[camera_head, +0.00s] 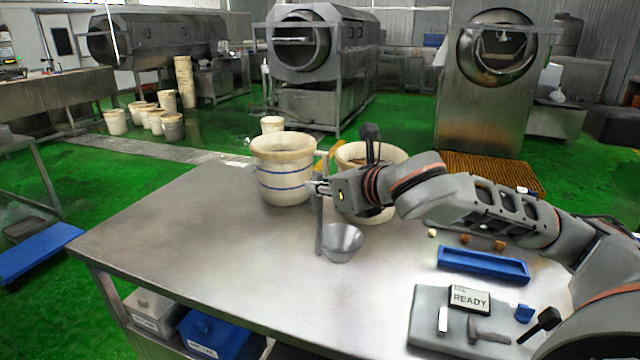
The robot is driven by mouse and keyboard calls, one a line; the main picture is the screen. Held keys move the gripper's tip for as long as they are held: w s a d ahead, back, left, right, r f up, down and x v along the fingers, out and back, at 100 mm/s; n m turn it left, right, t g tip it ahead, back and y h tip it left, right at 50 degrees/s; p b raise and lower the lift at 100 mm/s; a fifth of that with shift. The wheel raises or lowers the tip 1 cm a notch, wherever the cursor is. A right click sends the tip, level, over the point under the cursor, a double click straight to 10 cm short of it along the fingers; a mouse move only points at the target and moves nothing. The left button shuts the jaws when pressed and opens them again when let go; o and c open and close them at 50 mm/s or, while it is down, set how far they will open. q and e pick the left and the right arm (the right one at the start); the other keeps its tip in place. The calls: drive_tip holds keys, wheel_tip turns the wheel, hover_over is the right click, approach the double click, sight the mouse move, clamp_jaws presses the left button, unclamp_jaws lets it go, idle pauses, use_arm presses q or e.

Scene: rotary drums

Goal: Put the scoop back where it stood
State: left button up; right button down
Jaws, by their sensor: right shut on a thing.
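The scoop (341,243) is a metal cup with an upright flat grey handle. My right gripper (319,188) comes in from the right and is shut on the upper part of that handle. The cup hangs low over the middle of the table, in front of the buckets; whether it touches the tabletop I cannot tell. My left gripper is not in view.
A cream bucket with blue bands (284,172) stands just left of my gripper. A second bucket (400,155) is partly behind my arm. A blue tray (483,264) and a grey mat (425,325) with a READY sign (469,298) lie at right. The table's left is clear.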

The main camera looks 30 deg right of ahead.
sight(321, 215)
drive_tip(key=shift+s+r+p, duration=0.1)
drive_tip(key=shift+r+p, duration=0.1)
drive_tip(key=shift+p, duration=0.1)
wheel_tip(321, 215, down, 2)
drive_tip(key=shift+f+b, duration=0.25)
drive_tip(key=shift+b, duration=0.2)
drive_tip(key=shift+f, duration=0.8)
drive_tip(key=shift+f+b, duration=0.65)
drive_tip(key=shift+f, duration=0.45)
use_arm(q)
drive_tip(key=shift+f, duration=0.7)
use_arm(e)
drive_tip(key=shift+f, duration=0.15)
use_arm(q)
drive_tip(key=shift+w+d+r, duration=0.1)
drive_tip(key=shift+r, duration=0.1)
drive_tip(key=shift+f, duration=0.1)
use_arm(e)
drive_tip(key=shift+f, duration=0.35)
drive_tip(key=c, duration=0.9)
unclamp_jaws()
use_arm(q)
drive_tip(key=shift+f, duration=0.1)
